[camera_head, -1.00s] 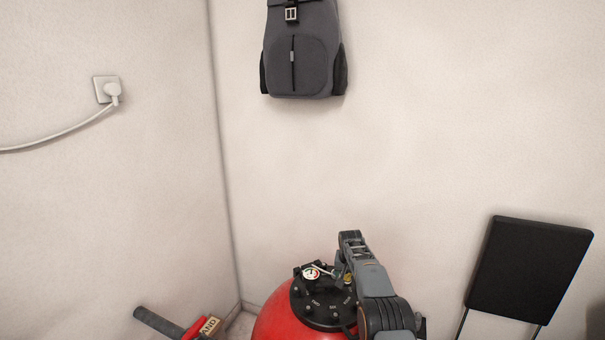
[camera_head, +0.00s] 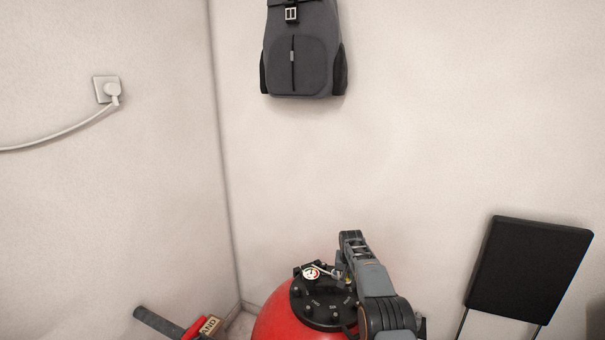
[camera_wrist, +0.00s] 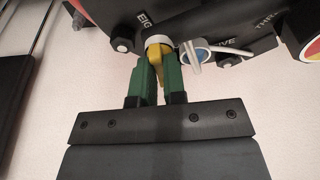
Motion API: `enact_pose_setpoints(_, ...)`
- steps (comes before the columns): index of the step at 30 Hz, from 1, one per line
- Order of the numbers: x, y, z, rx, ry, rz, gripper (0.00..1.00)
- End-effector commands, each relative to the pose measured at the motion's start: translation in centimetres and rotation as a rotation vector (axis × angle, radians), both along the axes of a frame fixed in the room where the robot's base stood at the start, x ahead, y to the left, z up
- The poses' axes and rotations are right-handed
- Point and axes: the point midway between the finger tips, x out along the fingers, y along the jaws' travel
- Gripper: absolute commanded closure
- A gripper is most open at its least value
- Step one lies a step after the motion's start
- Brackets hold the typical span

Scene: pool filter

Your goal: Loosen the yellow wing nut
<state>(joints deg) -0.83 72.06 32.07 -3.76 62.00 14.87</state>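The yellow wing nut (camera_wrist: 157,62) sits under a pale round collar on the black lid of the red pool filter in the wrist view. My gripper (camera_wrist: 157,72) has two green fingers, one on each side of the nut, and both appear to touch it. In the head view, my gripper (camera_head: 344,279) reaches down to the black lid (camera_head: 322,317) on top of the red filter tank (camera_head: 275,325). The nut is small and mostly hidden there.
A pressure gauge (camera_head: 311,273) stands on the lid, left of my gripper. A blue-faced part with a pale lever (camera_wrist: 195,56) lies close to the right finger. A black folding chair (camera_head: 529,270) stands at right. A grey backpack (camera_head: 303,50) hangs on the wall.

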Motion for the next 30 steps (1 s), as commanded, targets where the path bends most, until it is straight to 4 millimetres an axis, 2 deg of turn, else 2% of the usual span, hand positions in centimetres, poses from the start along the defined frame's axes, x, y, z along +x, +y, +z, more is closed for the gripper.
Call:
enact_pose_setpoints(1, 0.0, 0.0, 0.0, 0.0, 0.0, -0.003, 0.84)
enact_pose_setpoints(10, 0.0, 0.0, 0.0, 0.0, 0.0, -0.004, 0.56)
enact_pose_setpoints(20, 0.0, 0.0, 0.4, 0.0, 0.0, -0.004, 0.56)
enact_pose_setpoints(26, 0.0, 0.0, 2.1, 0.001, -0.002, -0.004, 0.56)
enact_pose_setpoints(30, 0.0, 0.0, 4.0, 0.001, -0.001, -0.005, 0.56)
